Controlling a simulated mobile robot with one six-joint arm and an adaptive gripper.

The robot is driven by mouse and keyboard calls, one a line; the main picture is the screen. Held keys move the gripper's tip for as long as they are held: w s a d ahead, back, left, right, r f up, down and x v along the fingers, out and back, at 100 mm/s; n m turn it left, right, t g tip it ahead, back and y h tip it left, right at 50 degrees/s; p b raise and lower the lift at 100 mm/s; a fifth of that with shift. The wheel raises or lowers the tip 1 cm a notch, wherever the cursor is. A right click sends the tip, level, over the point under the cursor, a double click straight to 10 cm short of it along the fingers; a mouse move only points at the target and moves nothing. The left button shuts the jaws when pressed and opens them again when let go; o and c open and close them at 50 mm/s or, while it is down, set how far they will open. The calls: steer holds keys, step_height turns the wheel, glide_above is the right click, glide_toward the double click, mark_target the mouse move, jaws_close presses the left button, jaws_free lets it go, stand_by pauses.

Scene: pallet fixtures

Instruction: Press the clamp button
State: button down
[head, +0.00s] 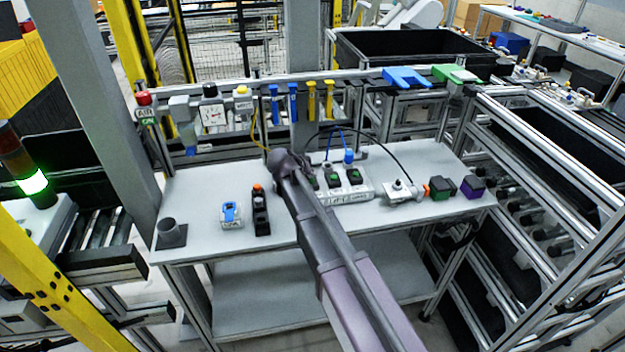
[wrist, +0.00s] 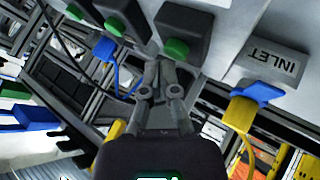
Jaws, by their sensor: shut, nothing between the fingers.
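A white panel (head: 362,190) on the table carries three black housings with green buttons, such as the middle one (head: 333,178) and the right one (head: 355,176). Part of its front lettering reads LIFT; I cannot read which button is marked clamp. In the wrist view the green buttons show in a row: the nearest (wrist: 177,47), the middle one (wrist: 115,25) and the far one (wrist: 75,12). My gripper (wrist: 160,64) is shut and empty, its tips close by the nearest button. I cannot tell whether they touch it. In the head view my arm hides the fingertips.
A grey INLET block (wrist: 272,65) with a blue plug (wrist: 255,90) is right of the fingers in the wrist view.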

mark_target(311, 180)
steer(key=shift+f, duration=0.15)
steer(key=shift+f+b, duration=0.25)
steer(key=shift+b, duration=0.15)
steer(key=shift+r, duration=0.1)
steer(key=shift+r+p, duration=0.35)
steer(key=shift+p, duration=0.15)
stand_by(0.4)
step_height(311, 180, up, 6)
steer(key=p, duration=0.6)
stand_by(1.7)
